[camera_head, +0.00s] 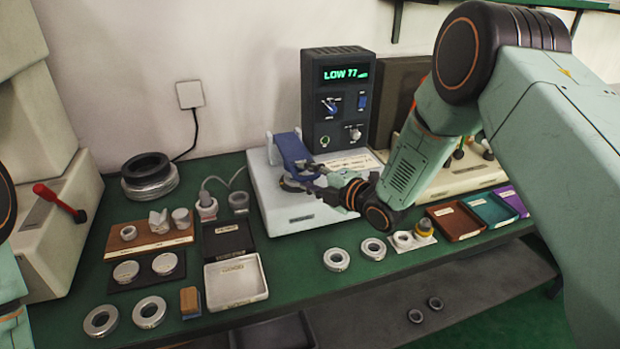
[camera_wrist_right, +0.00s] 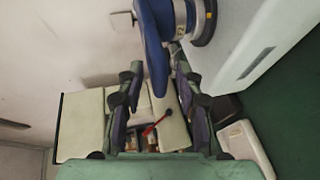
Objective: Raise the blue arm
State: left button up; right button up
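The blue arm (camera_head: 293,152) belongs to a white-based tester on the bench and slants up toward the back left in the head view. In the right wrist view the blue arm (camera_wrist_right: 151,45) comes down from the top, with a round silver and dark part beside it. My right gripper (camera_head: 335,190) is at the near end of the blue arm. In the wrist view its fingers (camera_wrist_right: 156,82) stand apart, with the blue arm's end between or just in front of them, closer to the right finger. Contact cannot be told. My left gripper is out of view; only part of that arm shows.
A dark meter box (camera_head: 338,95) reading LOW stands behind the tester's white base (camera_head: 290,215). Several loose rings lie along the bench front, near a pale tray (camera_head: 236,300). A red-handled machine (camera_head: 55,235) stands at left; coloured trays (camera_head: 455,222) lie at right.

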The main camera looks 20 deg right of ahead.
jog(key=shift+w+a+f, duration=0.1)
jog(key=shift+w+a, duration=0.05)
jog(key=shift+a, duration=0.1)
jog(key=c, duration=0.3)
jog(key=shift+d, duration=0.15)
grip_shut()
jog(key=shift+s, duration=0.2)
